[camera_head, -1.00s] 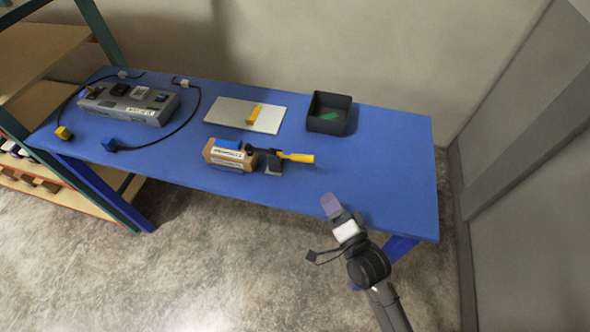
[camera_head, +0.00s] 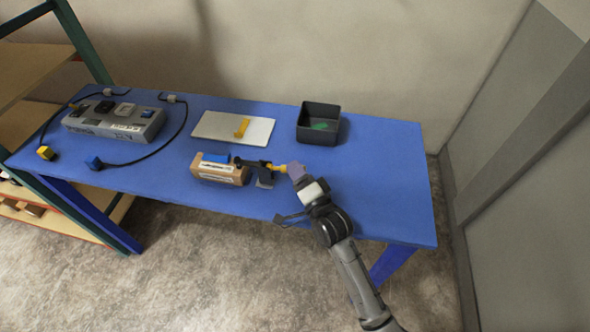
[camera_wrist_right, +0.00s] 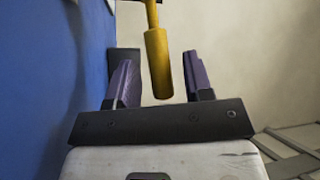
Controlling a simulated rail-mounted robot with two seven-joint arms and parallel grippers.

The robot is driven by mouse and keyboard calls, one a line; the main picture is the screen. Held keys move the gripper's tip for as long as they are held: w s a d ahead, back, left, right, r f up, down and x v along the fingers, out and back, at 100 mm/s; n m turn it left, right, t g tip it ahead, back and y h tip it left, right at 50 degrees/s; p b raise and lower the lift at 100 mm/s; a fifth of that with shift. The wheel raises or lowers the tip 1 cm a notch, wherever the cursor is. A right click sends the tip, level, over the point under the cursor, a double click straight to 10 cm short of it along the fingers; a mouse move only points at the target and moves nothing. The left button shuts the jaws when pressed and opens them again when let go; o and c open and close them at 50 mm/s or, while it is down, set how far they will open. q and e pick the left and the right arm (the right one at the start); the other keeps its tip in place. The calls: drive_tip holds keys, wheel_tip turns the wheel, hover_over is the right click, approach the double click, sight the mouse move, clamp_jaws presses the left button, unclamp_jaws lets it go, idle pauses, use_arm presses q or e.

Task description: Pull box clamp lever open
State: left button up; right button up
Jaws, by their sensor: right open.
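The box (camera_head: 212,172) is brown with white labels and a blue top, near the front edge of the blue table. A dark clamp (camera_head: 262,174) is at its right side, and its yellow lever (camera_head: 280,168) points right. My right gripper (camera_head: 295,173) is at the lever's free end. In the right wrist view the lever (camera_wrist_right: 158,62) reaches down between the two purple fingers of the open gripper (camera_wrist_right: 160,85), with gaps on both sides. The far part of the clamp is cut off there. My left gripper is not in view.
A grey console (camera_head: 112,118) with cables and small plugs is at the table's left. A white board (camera_head: 215,125) with a yellow piece (camera_head: 241,127) and a black bin (camera_head: 318,108) stand behind the box. The blue table (camera_head: 390,190) is clear at right.

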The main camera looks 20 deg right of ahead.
drive_tip(key=shift+w+a+r, duration=0.1)
drive_tip(key=shift+w, duration=0.5)
clamp_jaws()
